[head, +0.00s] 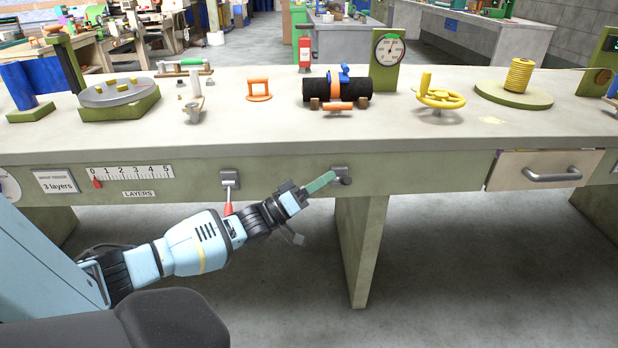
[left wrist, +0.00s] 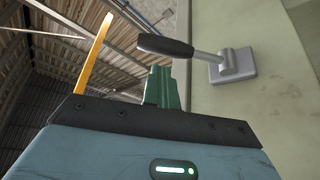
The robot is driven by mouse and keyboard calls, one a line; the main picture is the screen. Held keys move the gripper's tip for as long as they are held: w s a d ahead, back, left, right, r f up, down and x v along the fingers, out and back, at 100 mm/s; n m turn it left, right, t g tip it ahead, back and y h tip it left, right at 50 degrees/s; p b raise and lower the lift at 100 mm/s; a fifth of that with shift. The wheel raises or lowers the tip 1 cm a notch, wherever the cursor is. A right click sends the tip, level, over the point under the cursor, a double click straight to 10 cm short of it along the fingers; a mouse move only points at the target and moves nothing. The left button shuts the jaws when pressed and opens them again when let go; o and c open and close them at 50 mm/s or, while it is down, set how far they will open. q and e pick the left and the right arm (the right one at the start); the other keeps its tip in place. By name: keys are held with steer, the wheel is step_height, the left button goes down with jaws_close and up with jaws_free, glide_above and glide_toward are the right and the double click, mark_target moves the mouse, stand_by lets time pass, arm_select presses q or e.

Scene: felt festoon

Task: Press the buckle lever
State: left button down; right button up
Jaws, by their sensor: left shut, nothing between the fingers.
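The black roll (head: 318,90) lies on the bench with an orange strap (head: 343,88) around it and a blue buckle piece (head: 345,74) on top. On the bench front, a grey-mounted lever (head: 339,172) with a dark handle points out toward me. It also shows in the left wrist view, its black handle (left wrist: 165,45) sticking out from a grey plate. My left gripper (head: 331,177) is shut and empty, its green fingers (left wrist: 161,78) close beside this lever. I cannot tell whether they touch. My right gripper is out of view.
A second front lever (head: 229,179), red-handled, hangs down near my left arm. A counter scale (head: 132,172) is further left, a drawer (head: 540,169) to the right. A yellow handwheel (head: 438,95), gauge (head: 389,50) and orange handle (head: 259,89) stand on the bench. A bench leg (head: 361,240) stands below.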

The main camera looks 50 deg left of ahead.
arm_select(q)
steer(key=shift+x, duration=1.3)
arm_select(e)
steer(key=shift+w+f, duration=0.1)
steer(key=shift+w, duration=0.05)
arm_select(q)
steer(key=shift+f, duration=0.15)
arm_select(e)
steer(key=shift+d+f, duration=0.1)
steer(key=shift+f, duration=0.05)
